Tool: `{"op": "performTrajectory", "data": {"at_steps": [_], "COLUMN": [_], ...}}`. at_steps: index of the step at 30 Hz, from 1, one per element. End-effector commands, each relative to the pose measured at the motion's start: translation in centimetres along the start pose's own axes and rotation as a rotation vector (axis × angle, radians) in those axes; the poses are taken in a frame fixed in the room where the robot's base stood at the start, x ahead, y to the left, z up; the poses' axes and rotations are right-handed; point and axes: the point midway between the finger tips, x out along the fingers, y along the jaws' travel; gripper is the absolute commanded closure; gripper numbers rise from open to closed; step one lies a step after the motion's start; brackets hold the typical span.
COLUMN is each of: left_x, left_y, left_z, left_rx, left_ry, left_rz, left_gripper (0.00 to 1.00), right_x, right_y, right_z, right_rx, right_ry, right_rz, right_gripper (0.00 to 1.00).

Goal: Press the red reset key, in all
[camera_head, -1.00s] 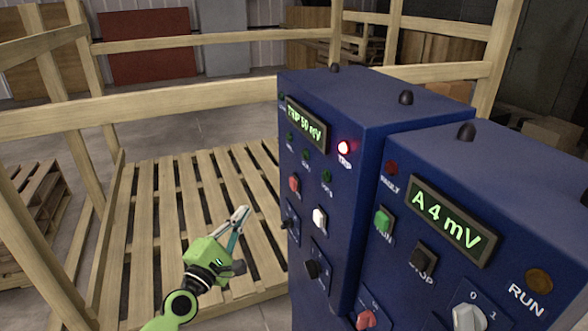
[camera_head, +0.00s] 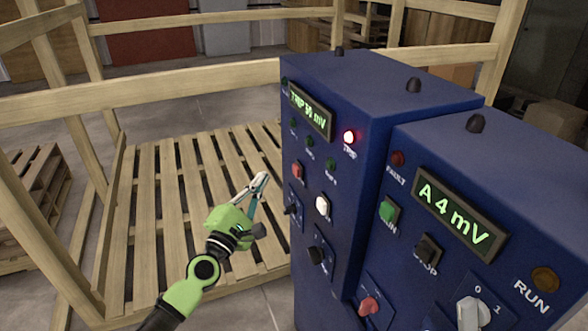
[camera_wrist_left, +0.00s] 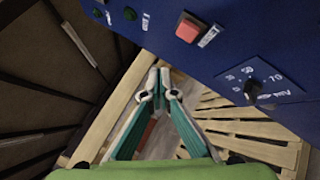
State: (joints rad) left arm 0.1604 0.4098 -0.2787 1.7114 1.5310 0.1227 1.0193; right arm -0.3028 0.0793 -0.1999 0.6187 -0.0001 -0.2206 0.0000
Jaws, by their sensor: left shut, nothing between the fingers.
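The red key (camera_head: 297,171) is on the front panel of the left blue cabinet (camera_head: 345,200), below a row of small green lamps. In the left wrist view the red key (camera_wrist_left: 189,27) is square and stands out from the blue panel, above and right of the fingertips. My left gripper (camera_head: 262,181) is shut and empty, a short way left of the panel and apart from it. It also shows in the left wrist view (camera_wrist_left: 159,82). My right gripper is not in view.
A white key (camera_head: 322,206) and dark knobs (camera_head: 316,255) sit below the red key. The right cabinet (camera_head: 440,130) has a display (camera_head: 456,213) reading A 4 mV, a green key (camera_head: 389,211) and another red control (camera_head: 370,305). A wooden pallet and rails (camera_head: 120,100) stand behind.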

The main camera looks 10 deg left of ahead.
Motion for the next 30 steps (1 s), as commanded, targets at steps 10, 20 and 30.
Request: {"op": "performTrajectory", "data": {"at_steps": [10,20,30], "left_x": [3.0,3.7,3.6], "left_y": [-2.1,-2.6,-2.6], "left_z": [2.1,2.6,2.6], "left_rx": [0.000,0.002,0.002], "left_ry": [0.001,0.001,0.001], "left_rz": [0.002,0.001,0.001], "left_gripper": [1.00,1.00,1.00], "right_x": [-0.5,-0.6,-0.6], "right_y": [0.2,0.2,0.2], "right_z": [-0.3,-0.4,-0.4], "right_rx": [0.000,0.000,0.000], "right_ry": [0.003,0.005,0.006], "right_rz": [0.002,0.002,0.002], "right_gripper": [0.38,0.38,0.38]}}
